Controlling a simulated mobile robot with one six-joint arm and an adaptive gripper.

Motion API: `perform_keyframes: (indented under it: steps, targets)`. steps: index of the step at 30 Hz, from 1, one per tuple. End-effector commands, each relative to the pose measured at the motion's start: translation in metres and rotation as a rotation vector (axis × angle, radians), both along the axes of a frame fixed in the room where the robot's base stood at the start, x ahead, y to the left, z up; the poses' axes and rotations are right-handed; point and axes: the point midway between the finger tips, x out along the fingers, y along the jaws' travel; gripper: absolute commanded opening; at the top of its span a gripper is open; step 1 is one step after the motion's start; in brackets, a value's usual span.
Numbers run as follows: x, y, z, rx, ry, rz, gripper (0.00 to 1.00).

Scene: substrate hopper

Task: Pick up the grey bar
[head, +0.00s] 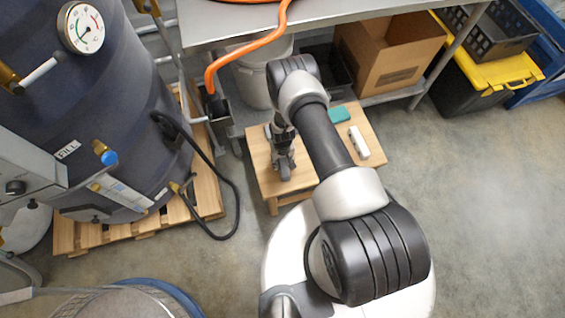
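A small light wooden table (312,179) stands low in front of the steel bench. A pale grey, nearly white bar (359,142) lies on its right part, apart from my gripper. My gripper (284,169) points down over the left part of the table, to the left of the bar. My forearm passes between them in the picture. The fingers are small and dark here, and I cannot tell whether they are open or shut, or whether they touch the tabletop.
A teal block (339,114) lies behind the bar. A steel bench (330,13) overhangs behind, with a cardboard box (390,52) on its lower shelf. A dark tank (95,120) on a pallet (205,190) and a black hose (238,205) are left. Floor at right is clear.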

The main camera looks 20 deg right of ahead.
Motion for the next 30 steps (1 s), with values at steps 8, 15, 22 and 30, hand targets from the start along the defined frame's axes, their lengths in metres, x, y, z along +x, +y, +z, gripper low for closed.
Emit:
perform_keyframes:
  steps: [8, 15, 22, 30]
  targets:
    - [0.0, 0.0, 0.0, 0.0, 0.0, 0.0, 0.19]
    - [0.0, 0.0, 0.0, 0.0, 0.0, 0.0, 0.03]
    - [0.0, 0.0, 0.0, 0.0, -0.001, 0.0, 0.02]
    - [0.001, 0.0, 0.02, 0.0, -0.001, 0.0, 0.02]
